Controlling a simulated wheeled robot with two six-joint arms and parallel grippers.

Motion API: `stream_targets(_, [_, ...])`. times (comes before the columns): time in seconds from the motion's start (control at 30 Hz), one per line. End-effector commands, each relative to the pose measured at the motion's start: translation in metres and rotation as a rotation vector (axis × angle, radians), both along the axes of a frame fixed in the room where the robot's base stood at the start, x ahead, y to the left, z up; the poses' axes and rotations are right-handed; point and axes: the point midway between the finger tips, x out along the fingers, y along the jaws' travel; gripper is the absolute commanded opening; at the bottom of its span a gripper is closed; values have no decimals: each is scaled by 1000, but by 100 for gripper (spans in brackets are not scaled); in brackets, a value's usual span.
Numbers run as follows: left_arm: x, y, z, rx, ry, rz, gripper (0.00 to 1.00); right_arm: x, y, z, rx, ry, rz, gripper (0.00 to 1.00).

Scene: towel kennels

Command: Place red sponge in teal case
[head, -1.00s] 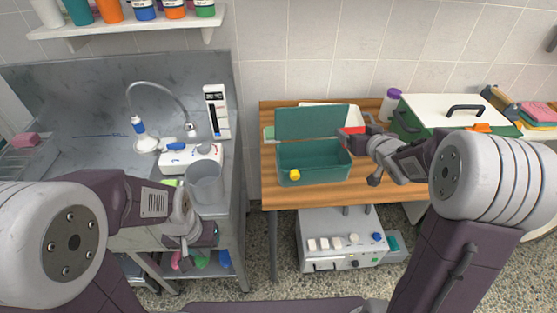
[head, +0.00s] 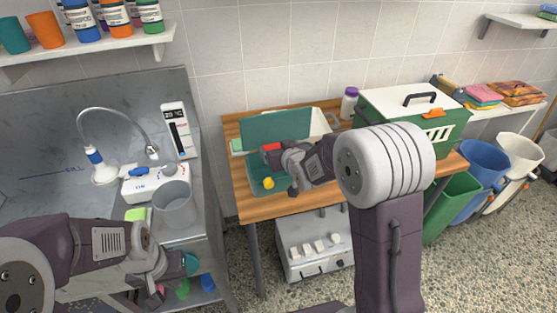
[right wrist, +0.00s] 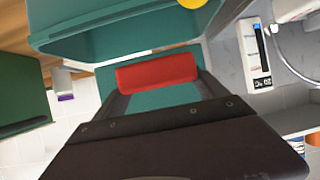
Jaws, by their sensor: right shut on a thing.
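The red sponge (head: 271,147) is held by my right gripper (head: 267,151), which is shut on it. In the right wrist view the sponge (right wrist: 157,72) spans between the two fingers. The teal case (head: 254,172) stands open on the wooden table, its lid (head: 275,128) raised at the back and a yellow latch (head: 268,183) in front. The sponge appears above the case's opening, near the lid. My right gripper and arm hide much of the case's inside. My left gripper (head: 178,265) is low beside the sink unit; its fingers are unclear.
A green box with a white lid (head: 410,100) and a purple-capped bottle (head: 349,103) stand right of the case on the table (head: 265,207). A pale tray (head: 320,122) lies behind the case. A grey beaker (head: 174,205) stands at the sink's edge.

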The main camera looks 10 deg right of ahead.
Motion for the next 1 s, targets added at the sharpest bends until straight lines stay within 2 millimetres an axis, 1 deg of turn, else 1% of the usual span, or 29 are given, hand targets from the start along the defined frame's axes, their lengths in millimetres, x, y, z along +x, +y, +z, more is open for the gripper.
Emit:
stream_targets(0.07, [0,0,-1,0,0,0,0,0,0,-9,1,3,0,45])
stream_targets(0.1, [0,0,-2,0,0,0,0,-1,0,-18,0,6,0,45])
stream_targets(0.2, [0,0,-3,0,0,0,0,0,0,-35,0,5,0,45])
stream_targets(0.27, [0,0,-3,0,0,0,0,0,0,-39,1,2,0,45])
stream_targets(0.5, [0,0,-3,0,0,0,0,0,-1,-40,1,0,0,45])
stream_targets(0.9, [0,0,-16,0,0,0,0,0,-1,-52,1,0,0,45])
stream_targets(1.0, [0,0,-16,0,0,0,0,0,-1,-52,1,-1,0,45])
